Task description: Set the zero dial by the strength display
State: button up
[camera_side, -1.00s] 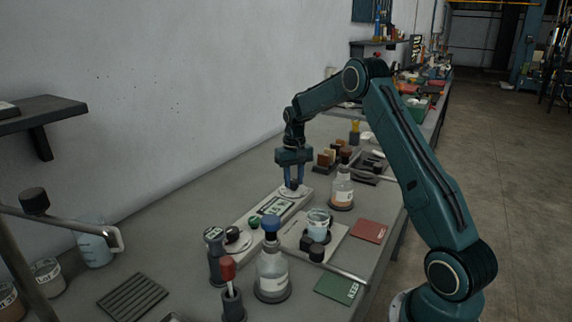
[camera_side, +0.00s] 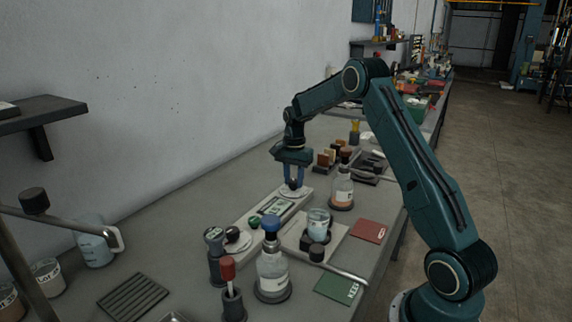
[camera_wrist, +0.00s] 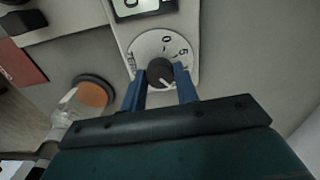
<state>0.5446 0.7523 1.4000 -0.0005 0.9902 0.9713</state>
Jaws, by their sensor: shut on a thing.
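The strength display (camera_side: 276,206) is a lit panel on a long pale unit on the bench; part of it also shows at the top of the wrist view (camera_wrist: 140,6). The zero dial is a dark round knob (camera_wrist: 160,72) on a white marked disc (camera_wrist: 150,46) at the far end of that unit. My gripper (camera_wrist: 160,84) points down over the dial, its blue fingers on either side of the knob and shut on it.
A bottle with orange contents (camera_side: 342,188) stands close to the right of my gripper. A blue-capped bottle (camera_side: 271,268), a beaker on a plate (camera_side: 318,222), a red card (camera_side: 369,231) and a green card (camera_side: 338,287) lie nearer. A rack of brown blocks (camera_side: 327,158) is behind.

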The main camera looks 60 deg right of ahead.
aim_at(293, 180)
jog(key=shift+r+m, duration=0.1)
jog(key=shift+m, duration=1.2)
jog(key=o, duration=1)
jog(key=shift+r, duration=6.85)
